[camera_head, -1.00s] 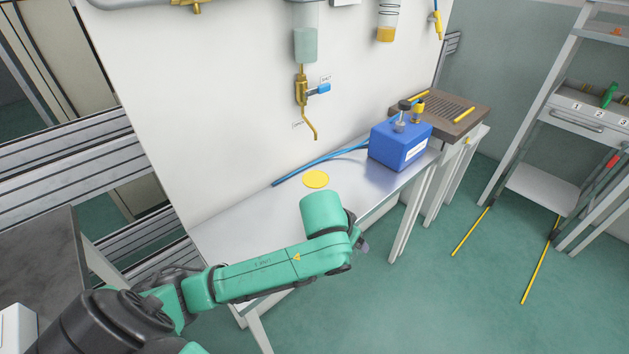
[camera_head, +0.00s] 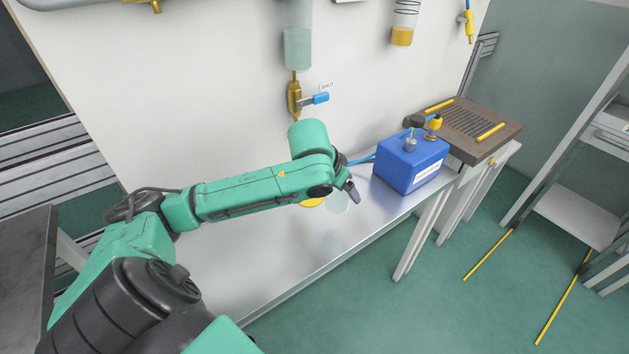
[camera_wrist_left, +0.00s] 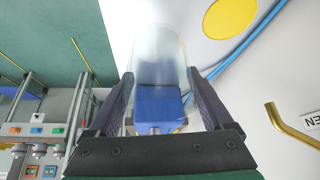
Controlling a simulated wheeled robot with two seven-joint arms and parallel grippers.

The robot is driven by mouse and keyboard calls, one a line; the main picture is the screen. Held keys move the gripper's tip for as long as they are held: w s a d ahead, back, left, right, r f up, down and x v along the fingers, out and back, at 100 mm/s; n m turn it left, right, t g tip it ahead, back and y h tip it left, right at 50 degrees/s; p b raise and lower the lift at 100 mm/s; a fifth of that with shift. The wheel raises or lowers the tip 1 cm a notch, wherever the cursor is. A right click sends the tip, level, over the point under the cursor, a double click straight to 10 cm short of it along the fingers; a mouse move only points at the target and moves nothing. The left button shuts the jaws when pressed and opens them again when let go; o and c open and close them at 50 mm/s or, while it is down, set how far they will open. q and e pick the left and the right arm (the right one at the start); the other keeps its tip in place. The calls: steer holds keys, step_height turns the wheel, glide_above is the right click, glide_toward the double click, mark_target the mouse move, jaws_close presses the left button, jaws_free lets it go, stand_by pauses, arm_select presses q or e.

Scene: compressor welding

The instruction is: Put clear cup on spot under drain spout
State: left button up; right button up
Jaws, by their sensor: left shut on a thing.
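My left gripper (camera_head: 353,192) is shut on the clear cup (camera_head: 337,204), a pale see-through cup that shows faintly beside the yellow spot in the head view. In the left wrist view the cup (camera_wrist_left: 157,48) stands between both fingers (camera_wrist_left: 160,85). The yellow round spot (camera_head: 313,202) lies on the metal table, partly covered by my arm. It also shows in the left wrist view (camera_wrist_left: 229,17), apart from the cup in that picture. The brass drain spout (camera_wrist_left: 290,127) shows in the left wrist view; my arm hides its lower end in the head view. My right gripper is not in view.
A blue box (camera_head: 411,164) stands on the table (camera_head: 268,251) right of the cup, with a blue hose near the wall. A brass valve with a blue handle (camera_head: 318,98) is on the white wall panel. The table's front stretch is clear.

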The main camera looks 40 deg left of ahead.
arm_select(q)
steer(key=w+a+p, duration=0.2)
steer(key=w+a, duration=0.2)
steer(key=a, duration=0.7)
steer(key=f, duration=0.6)
steer(key=shift+s+a+f, duration=0.1)
steer(key=shift+s+f, duration=0.1)
steer(key=shift+w+a+f, duration=0.1)
steer(key=shift+a+f, duration=0.1)
steer(key=shift+f, duration=0.2)
steer(key=o, duration=1.1)
steer(key=shift+o, duration=0.2)
steer(key=shift+s+a+r, duration=0.1)
steer(key=shift+s+r, duration=0.15)
steer(key=shift+r, duration=0.2)
steer(key=p+v, duration=0.5)
steer(key=v, duration=0.6)
steer(key=shift+p, duration=0.3)
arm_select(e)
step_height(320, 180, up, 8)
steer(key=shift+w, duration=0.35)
